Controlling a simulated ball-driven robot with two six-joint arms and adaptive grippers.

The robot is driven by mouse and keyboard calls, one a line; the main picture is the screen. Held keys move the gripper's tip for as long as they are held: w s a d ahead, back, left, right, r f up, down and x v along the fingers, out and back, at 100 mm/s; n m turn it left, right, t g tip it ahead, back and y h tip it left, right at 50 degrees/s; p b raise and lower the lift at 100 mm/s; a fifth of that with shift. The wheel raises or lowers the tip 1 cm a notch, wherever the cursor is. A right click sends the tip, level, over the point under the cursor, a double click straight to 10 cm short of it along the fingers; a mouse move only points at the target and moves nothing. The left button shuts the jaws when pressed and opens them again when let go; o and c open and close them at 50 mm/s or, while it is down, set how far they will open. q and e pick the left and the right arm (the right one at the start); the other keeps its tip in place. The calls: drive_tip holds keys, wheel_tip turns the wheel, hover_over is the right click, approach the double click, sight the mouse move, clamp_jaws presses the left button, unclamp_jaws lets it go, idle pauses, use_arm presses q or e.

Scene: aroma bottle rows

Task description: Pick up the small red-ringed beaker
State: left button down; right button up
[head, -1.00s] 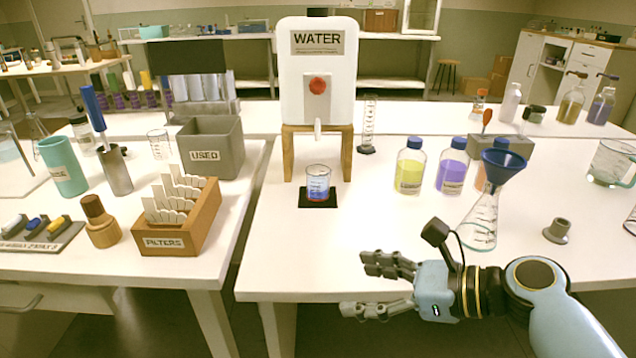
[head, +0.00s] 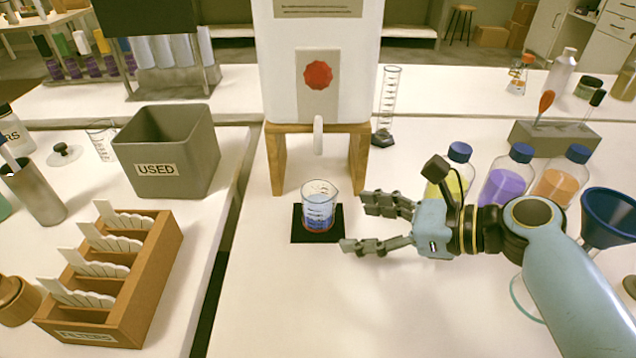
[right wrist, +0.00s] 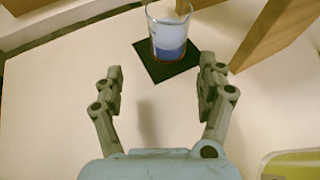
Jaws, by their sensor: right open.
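The small beaker (head: 319,207) with a red ring at its base and blue markings or liquid stands upright on a black square mat (head: 317,237). It sits below the white water tank's spout. My right gripper (head: 352,224) is open, just right of the beaker and apart from it, with its fingers pointing left at it. In the right wrist view the beaker (right wrist: 169,30) stands beyond the gap between the two open fingertips (right wrist: 163,80). My left gripper is not in view.
The water tank (head: 345,90) stands on a wooden stand (head: 277,165) behind the beaker. Capped bottles (head: 507,175) and a blue funnel (head: 608,215) are at the right. A grey USED bin (head: 170,150) and wooden filter rack (head: 150,275) are at the left. The front bench is clear.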

sight(332, 209)
drive_tip(key=shift+w, duration=0.35)
drive_tip(key=shift+w+a+f, duration=0.1)
drive_tip(key=shift+w+a, duration=0.15)
drive_tip(key=x, duration=0.2)
drive_tip(key=b+x, duration=0.1)
drive_tip(key=x, duration=0.1)
drive_tip(key=r+x, duration=0.1)
drive_tip(key=x, duration=0.1)
drive_tip(key=shift+w+a, duration=0.3)
drive_tip(key=shift+w, duration=0.1)
drive_tip(key=shift+w+a, duration=0.1)
drive_tip(key=shift+a, duration=0.05)
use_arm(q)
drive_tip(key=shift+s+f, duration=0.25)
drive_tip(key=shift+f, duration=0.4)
use_arm(e)
drive_tip(key=c, duration=1.3)
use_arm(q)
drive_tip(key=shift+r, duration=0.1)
use_arm(e)
drive_tip(key=shift+c, duration=0.2)
